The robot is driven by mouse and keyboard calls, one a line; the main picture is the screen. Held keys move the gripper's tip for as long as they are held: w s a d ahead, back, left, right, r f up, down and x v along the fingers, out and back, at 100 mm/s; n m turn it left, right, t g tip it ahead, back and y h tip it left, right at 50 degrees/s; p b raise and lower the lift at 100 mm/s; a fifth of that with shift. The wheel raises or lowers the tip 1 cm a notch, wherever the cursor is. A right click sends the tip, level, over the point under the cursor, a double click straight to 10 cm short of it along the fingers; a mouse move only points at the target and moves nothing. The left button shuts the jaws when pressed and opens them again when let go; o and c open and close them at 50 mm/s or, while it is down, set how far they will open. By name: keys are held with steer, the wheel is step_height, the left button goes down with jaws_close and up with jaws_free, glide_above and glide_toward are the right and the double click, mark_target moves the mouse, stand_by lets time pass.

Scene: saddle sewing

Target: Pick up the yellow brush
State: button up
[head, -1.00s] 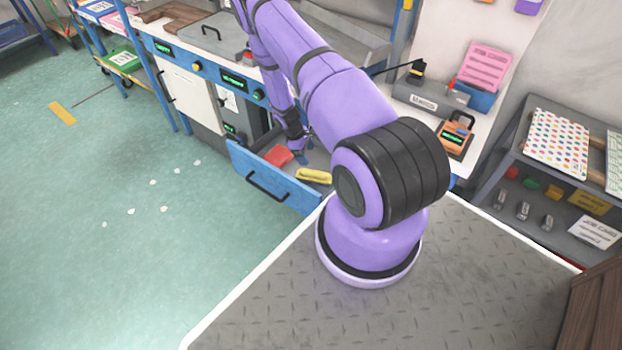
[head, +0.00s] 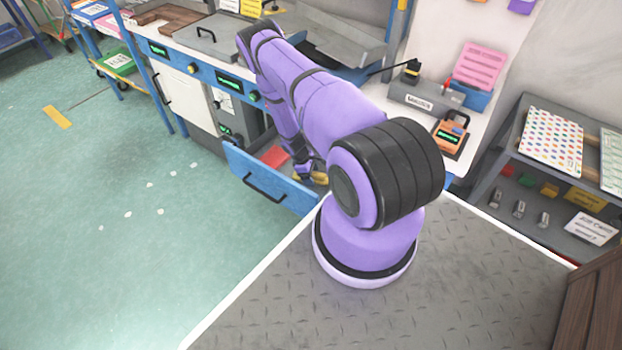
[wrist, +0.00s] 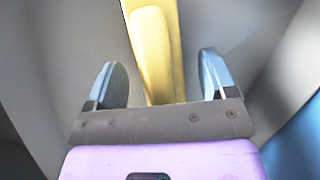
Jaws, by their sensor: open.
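The yellow brush (wrist: 158,50) lies in the open blue drawer (head: 262,186). In the wrist view it runs lengthwise between the two fingers of my gripper (wrist: 165,82), with a gap on each side. My gripper is open and the fingers do not touch the brush. In the head view only a small yellow part of the brush (head: 320,179) shows; my arm hides the rest. My gripper (head: 306,176) is low over the drawer there, its fingers hard to make out.
A red item (head: 275,156) lies in the drawer to the left of the brush. The drawer walls stand close around my gripper, with the blue front (wrist: 297,145) at the lower right of the wrist view. The bench (head: 190,45) is above the drawer.

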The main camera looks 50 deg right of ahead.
mark_target(295, 174)
steer(key=shift+s+d+f, duration=0.15)
steer(key=shift+s+f, duration=0.05)
steer(key=shift+f, duration=0.4)
steer(key=c, duration=1.1)
steer(key=shift+r, duration=0.15)
steer(key=shift+c, duration=0.2)
steer(key=shift+w+r, duration=0.1)
steer(key=shift+r, duration=0.45)
steer(key=w+a, duration=0.1)
steer(key=w, duration=0.1)
steer(key=w+a, duration=0.1)
steer(key=w, duration=0.1)
steer(key=w+a, duration=0.1)
steer(key=w, duration=0.2)
steer(key=shift+w+a, duration=0.1)
steer(key=shift+a, duration=0.3)
step_height(295, 174, up, 14)
steer(key=w+a+r+m+y, duration=0.1)
steer(key=w+a+r+m, duration=0.1)
steer(key=a+r, duration=0.9)
steer(key=w+a+r+m+y, duration=0.1)
steer(key=w+a+r+m, duration=0.2)
steer(key=a+r, duration=0.8)
steer(key=w+a, duration=0.2)
steer(key=a, duration=0.3)
steer(key=shift+a+r, duration=0.2)
steer(key=shift+r, duration=0.1)
